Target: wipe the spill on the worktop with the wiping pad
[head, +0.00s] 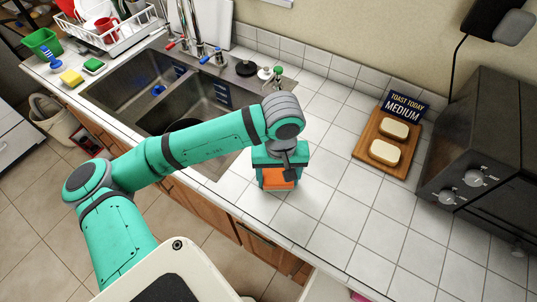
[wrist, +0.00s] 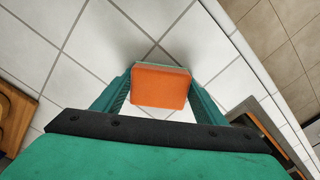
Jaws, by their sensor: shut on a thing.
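My gripper (head: 277,180) is over the white tiled worktop (head: 318,193), to the right of the sink. It is shut on the orange wiping pad (head: 276,177). In the wrist view the pad (wrist: 160,86) sits between the two green fingers, with a thin greenish-grey layer along its far edge. The pad is at or close above the tiles; I cannot tell if it touches them. I see no clear spill on the tiles in either view; my arm and gripper hide part of the worktop.
A double sink (head: 158,88) lies to the left. A wooden board (head: 388,143) with two bread slices and a "TOAST TODAY MEDIUM" sign stands to the right, beside a black oven (head: 487,150). A dish rack (head: 104,25) is at the back left. The front worktop is clear.

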